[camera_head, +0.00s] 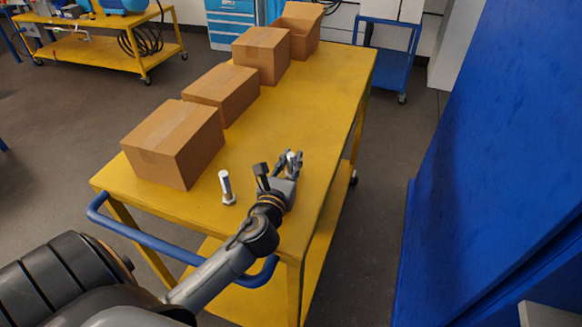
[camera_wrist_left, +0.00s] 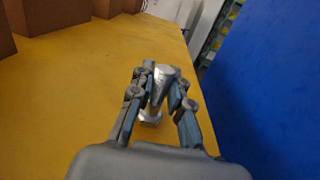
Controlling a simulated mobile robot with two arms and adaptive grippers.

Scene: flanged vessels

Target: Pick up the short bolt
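My left gripper (camera_head: 281,169) is over the near right part of the yellow cart top. A silver bolt (camera_wrist_left: 163,82), apparently the short bolt, stands upright between its fingers, wide base down. In the left wrist view, the left gripper (camera_wrist_left: 161,78) has its fingers close against both sides of the bolt and looks shut on it. The bolt's top (camera_head: 292,157) shows in the head view; the hand hides much of the rest. Whether its base touches the cart cannot be told. A second, taller-looking bolt (camera_head: 226,188) stands left of the gripper, apart from it. My right gripper is not in view.
The yellow cart (camera_head: 312,108) carries several cardboard boxes along its left side, the nearest box (camera_head: 172,146) behind the second bolt. A blue handle (camera_head: 150,237) crosses the near end. A large blue panel (camera_head: 500,150) stands to the right. The cart top's right side is clear.

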